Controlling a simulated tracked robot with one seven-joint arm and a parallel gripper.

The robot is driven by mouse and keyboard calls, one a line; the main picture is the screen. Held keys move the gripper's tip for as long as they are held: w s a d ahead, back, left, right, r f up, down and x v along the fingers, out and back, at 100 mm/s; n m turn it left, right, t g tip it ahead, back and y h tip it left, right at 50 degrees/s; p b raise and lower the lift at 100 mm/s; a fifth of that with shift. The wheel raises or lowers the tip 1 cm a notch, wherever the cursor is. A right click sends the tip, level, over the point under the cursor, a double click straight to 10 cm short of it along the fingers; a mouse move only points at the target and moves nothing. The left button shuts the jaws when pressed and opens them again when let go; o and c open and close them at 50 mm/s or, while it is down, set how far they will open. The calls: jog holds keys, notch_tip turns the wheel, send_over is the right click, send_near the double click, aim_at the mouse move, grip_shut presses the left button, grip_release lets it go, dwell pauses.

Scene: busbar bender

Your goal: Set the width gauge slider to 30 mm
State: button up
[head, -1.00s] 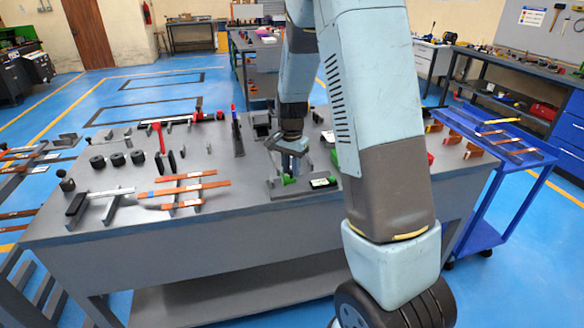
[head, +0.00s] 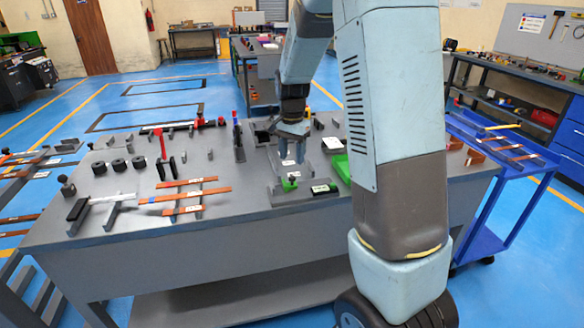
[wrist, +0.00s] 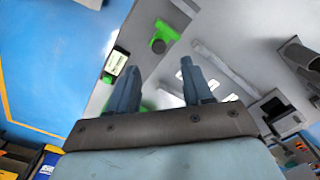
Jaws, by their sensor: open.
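The width gauge sits near the front edge of the grey bench, with a grey base, a small green slider part (head: 289,184) and a dark display block with a pale face (head: 324,188).
Copper bars (head: 185,196) lie on supports to the left on the bench (head: 150,240), with black rollers (head: 119,166) behind. A green tray (head: 341,166) is close to the gauge's right. A blue cart (head: 520,160) stands at the right.

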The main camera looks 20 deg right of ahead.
notch_tip(320, 180, up, 6)
jog(key=shift+r, duration=0.25)
